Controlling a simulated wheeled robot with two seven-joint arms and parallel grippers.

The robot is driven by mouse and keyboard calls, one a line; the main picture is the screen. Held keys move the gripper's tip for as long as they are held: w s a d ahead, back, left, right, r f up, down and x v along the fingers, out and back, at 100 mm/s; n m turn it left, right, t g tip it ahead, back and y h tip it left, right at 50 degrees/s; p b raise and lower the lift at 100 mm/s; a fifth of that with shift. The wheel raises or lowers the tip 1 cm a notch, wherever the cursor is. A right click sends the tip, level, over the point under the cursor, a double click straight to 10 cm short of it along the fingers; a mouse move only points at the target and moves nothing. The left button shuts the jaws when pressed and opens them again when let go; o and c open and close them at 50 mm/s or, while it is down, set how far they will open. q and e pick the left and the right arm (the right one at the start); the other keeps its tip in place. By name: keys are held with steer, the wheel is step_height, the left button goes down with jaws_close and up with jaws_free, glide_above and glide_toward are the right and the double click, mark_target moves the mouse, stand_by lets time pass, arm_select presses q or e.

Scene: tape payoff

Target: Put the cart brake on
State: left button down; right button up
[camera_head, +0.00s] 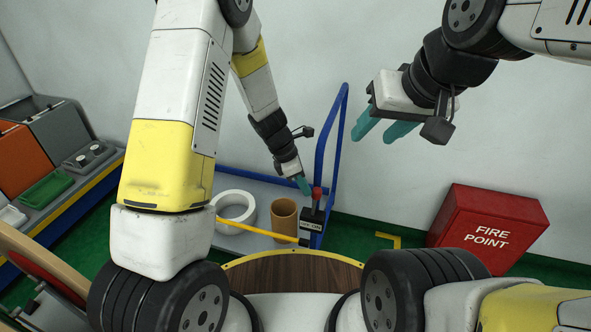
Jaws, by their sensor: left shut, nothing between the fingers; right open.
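The cart (262,188) has a grey deck and a tall blue tube handle (337,125). A dark brake box (311,228) with a small pale label sits by the foot of the handle, and the label is too small to read surely. A lever with a red knob (318,192) stands up from the box. My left gripper (304,187) is shut and empty, its teal fingertips just left of the knob. I cannot tell whether they touch it. My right gripper (378,132) is open and empty, raised in front of the wall, right of the handle.
On the cart deck are a white tape roll (235,207) and a brown tube (284,215), with a yellow bar (255,229) in front. A red fire point box (489,228) stands at right. A bench with bins (45,185) is at left. Green floor shows between.

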arm_select(q)
steer(key=shift+s+d+r, duration=0.1)
steer(key=shift+s+d, duration=0.15)
steer(key=shift+d, duration=0.5)
steer(key=shift+s+d+r, duration=0.1)
steer(key=shift+s+d, duration=0.15)
steer(key=shift+d, duration=0.45)
steer(key=shift+s+d+f, duration=0.15)
steer(key=shift+s+d, duration=0.25)
steer(key=shift+d, duration=0.35)
steer(key=shift+a, duration=0.35)
step_height(320, 180, up, 11)
glide_above(318, 191)
steer(key=s+a, duration=0.3)
steer(key=shift+s+a, duration=0.1)
steer(key=shift+s, duration=0.05)
steer(key=shift+r, duration=0.2)
